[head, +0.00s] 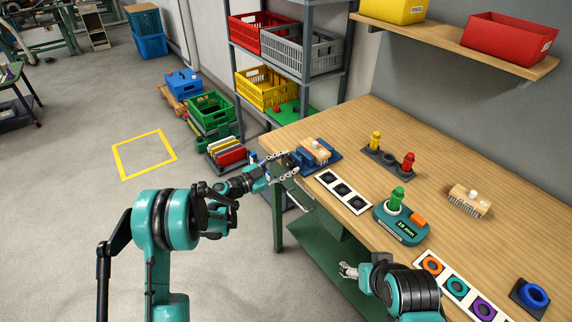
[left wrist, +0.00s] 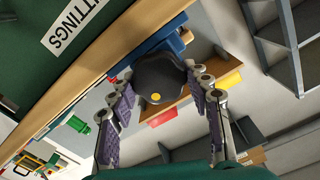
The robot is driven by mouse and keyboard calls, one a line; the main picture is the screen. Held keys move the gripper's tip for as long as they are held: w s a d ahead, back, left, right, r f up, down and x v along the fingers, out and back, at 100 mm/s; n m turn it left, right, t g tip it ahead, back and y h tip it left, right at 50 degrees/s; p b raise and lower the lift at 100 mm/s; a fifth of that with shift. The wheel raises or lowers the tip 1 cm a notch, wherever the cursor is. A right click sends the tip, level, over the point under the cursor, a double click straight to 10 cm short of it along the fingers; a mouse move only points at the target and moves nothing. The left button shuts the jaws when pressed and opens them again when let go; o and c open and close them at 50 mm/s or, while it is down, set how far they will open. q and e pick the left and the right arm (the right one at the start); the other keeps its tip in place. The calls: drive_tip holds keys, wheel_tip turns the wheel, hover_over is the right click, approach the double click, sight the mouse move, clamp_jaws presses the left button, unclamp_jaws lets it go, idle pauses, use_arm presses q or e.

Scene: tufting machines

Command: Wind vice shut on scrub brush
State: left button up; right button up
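The blue vice (head: 325,161) sits at the near left corner of the workbench. A tan scrub brush with a pale knob (head: 319,150) is at the vice, apparently between its jaws; whether both jaws touch it I cannot tell. The vice's black round handwheel (left wrist: 160,80) with a yellow dot faces my left wrist camera. My left gripper (head: 281,168) is at the handwheel, fingers spread on either side of it; the left wrist view also shows the spread fingers (left wrist: 160,100). My right gripper (head: 348,270) is low before the bench's front edge, away from the vice; its opening is unclear.
On the bench (head: 400,140) stand a white three-hole strip (head: 343,191), a teal gauge (head: 402,224) with a green piece, a rack with yellow and red pieces (head: 388,158), and another brush (head: 469,202). Crate shelving (head: 291,60) stands behind the vice.

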use_arm(q)
drive_tip(key=o, duration=0.3)
drive_tip(key=shift+a, duration=0.1)
drive_tip(key=v, duration=1.2)
